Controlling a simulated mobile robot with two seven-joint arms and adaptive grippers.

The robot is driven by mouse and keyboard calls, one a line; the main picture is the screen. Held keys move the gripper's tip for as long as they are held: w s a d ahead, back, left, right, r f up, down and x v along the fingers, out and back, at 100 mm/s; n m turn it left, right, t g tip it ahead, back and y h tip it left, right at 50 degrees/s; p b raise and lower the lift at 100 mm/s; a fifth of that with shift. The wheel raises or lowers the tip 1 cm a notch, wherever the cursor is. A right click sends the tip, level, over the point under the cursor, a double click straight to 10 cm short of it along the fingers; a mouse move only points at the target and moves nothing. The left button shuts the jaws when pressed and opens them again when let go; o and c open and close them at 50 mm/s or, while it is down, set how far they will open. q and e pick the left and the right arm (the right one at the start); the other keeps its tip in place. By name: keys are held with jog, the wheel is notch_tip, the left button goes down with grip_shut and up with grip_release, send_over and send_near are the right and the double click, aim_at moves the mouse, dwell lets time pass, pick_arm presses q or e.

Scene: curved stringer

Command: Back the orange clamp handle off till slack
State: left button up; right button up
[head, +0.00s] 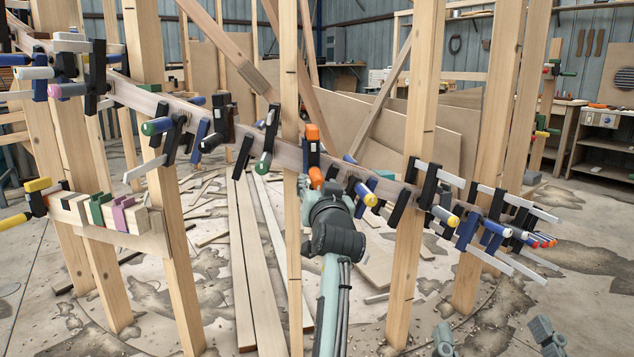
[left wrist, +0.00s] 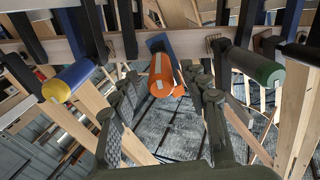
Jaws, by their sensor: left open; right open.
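The orange clamp handle (head: 315,177) belongs to a clamp with a blue body on the curved wooden stringer (head: 350,160). An orange pad (head: 312,132) shows at the top of that clamp. My left gripper (head: 304,186) is just below and in front of the handle and partly hides it. In the left wrist view, the orange handle (left wrist: 161,76) points towards the camera between the open fingers of my left gripper (left wrist: 168,95), near their tips, with gaps visible on both sides. My right gripper (head: 494,335) shows only its two spread fingertips at the bottom right, empty.
Several clamps line the stringer; a green-handled one (left wrist: 258,67) and a blue one with a yellow end (left wrist: 68,82) flank the orange handle. An upright stud (head: 289,240) stands just left of my left gripper. Loose boards (head: 252,270) lie on the floor.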

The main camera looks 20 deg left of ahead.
pick_arm(q)
jog(key=shift+v, duration=2.15)
